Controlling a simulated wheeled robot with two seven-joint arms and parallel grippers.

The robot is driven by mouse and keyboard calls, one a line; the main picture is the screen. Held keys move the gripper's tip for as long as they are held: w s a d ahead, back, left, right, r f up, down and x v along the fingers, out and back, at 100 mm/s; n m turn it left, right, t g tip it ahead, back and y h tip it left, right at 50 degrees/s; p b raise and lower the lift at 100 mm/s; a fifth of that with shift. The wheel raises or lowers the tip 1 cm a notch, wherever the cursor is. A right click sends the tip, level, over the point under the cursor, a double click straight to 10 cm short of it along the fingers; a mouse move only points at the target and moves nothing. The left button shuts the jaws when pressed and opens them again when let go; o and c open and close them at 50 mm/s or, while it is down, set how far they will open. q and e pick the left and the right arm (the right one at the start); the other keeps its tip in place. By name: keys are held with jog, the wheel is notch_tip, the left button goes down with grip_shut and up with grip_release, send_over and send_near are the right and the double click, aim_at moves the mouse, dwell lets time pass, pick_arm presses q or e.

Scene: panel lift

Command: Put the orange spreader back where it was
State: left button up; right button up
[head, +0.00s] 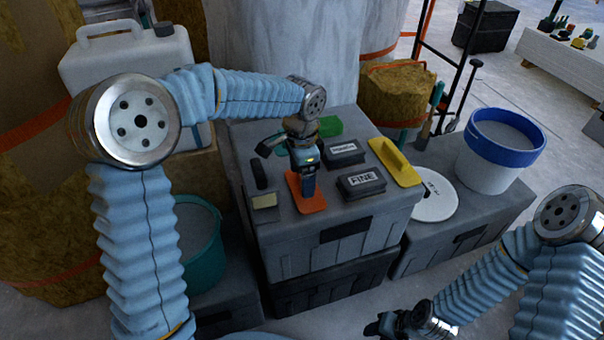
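The orange spreader (316,204) lies on the lid of the grey toolbox (290,238), near its front edge and left of the black block marked FINE. It looks flat, and its middle is covered by my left gripper. My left gripper (308,190) points down right over the spreader. Its dark tips overlap the orange plate in the head view, and whether they are closed on it is not clear. My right gripper (378,328) is low at the bottom edge, away from the toolbox, small and partly cut off.
The lid also holds the FINE block (361,183), another dark block (343,153), a yellow float (396,162), a green block (330,127) and a beige-topped block (264,201). A teal bucket (203,250) stands left. A blue-rimmed white bucket (487,165) and white disc (435,203) are right.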

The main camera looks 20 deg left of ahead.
pick_arm(q)
jog(key=shift+f, duration=0.1)
jog(key=o, duration=0.9)
notch_tip(320, 180, up, 12)
jog(key=shift+r+p, duration=0.15)
jog(key=shift+p, duration=0.35)
